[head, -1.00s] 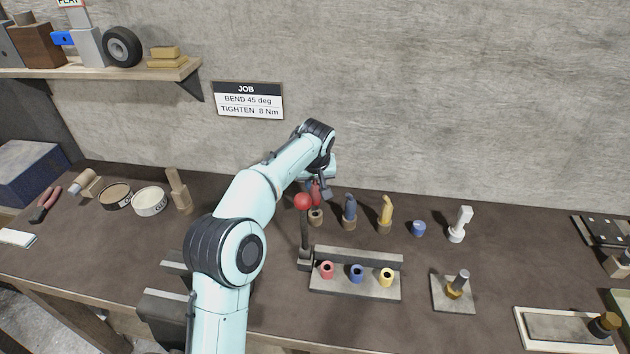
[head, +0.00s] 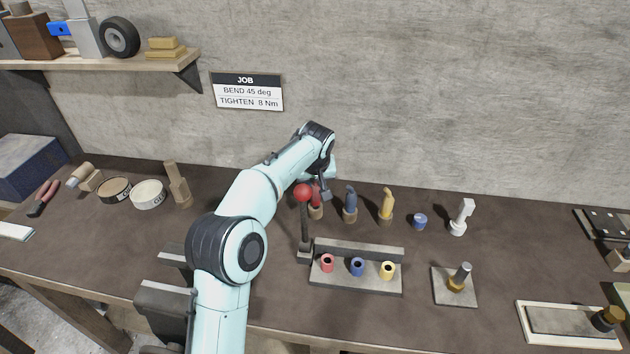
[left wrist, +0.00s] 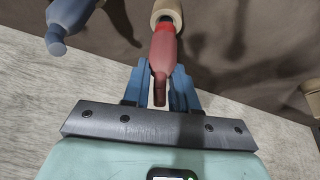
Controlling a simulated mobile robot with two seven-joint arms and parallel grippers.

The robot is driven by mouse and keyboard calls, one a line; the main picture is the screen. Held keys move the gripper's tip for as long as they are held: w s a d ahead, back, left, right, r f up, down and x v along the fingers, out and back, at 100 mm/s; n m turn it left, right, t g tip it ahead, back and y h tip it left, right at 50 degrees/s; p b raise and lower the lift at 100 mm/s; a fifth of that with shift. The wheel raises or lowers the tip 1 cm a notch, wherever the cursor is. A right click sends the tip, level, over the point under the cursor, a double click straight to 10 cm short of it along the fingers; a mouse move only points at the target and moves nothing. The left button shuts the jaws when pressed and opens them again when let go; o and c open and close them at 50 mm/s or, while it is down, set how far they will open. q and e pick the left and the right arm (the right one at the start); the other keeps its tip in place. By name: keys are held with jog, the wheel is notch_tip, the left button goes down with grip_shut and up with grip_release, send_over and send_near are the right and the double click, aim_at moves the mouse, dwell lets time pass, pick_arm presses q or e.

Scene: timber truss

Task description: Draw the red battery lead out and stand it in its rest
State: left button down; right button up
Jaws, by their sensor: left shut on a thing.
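The red battery lead (head: 317,201) is upright at the back of the bench, its lower end meeting a tan round rest (head: 315,213). My left gripper (head: 322,189) is shut on it from above. In the left wrist view the red lead (left wrist: 163,52) lies between the blue fingers, and its far end meets the tan rest (left wrist: 167,12); how deep it sits is hidden. The red socket (head: 327,263) in the grey block shows an open hole. My right gripper is not in view.
A lever with a red ball (head: 303,193) stands just in front of the red lead. A blue lead (head: 350,203) and a yellow lead (head: 387,205) stand in rests to the right. The blue socket (head: 357,267) and yellow socket (head: 388,270) are in the same grey block.

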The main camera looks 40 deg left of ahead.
pick_arm(q)
jog(key=shift+f, duration=0.55)
jog(key=c, duration=0.8)
grip_release()
jog(key=shift+r, duration=0.1)
jog(key=v, duration=1.3)
jog(key=shift+p, duration=0.35)
jog(key=shift+d, duration=0.1)
